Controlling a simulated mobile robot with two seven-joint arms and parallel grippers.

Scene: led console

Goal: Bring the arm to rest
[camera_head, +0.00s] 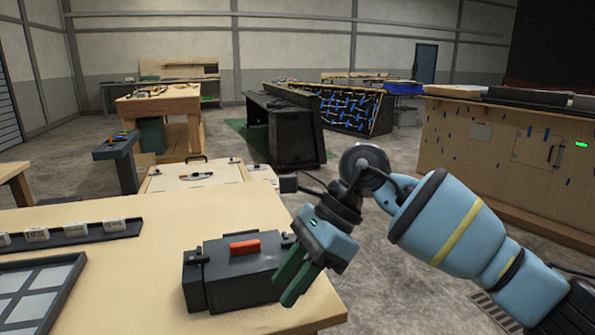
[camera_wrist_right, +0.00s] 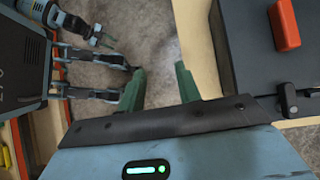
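My right arm enters the head view from the right. Its gripper (camera_head: 284,288) points down and left beside the right end of a dark box, over or just off the table's edge. The gap to the box is hard to judge. In the right wrist view the two green fingers (camera_wrist_right: 162,88) are apart with only floor between them, so the gripper is open and empty. My left arm is not in the head view. A blue arm part with small finger-like tips (camera_wrist_right: 104,38) shows at the upper left of the wrist view, probably my left gripper, too small to read.
The dark box (camera_head: 222,290) with an orange-red block (camera_head: 245,247) on top stands on the wooden table (camera_head: 150,260). A dark-framed panel (camera_head: 40,290) and a rail with several white blocks (camera_head: 70,234) lie at left. Workbenches stand beyond; floor right of the table is open.

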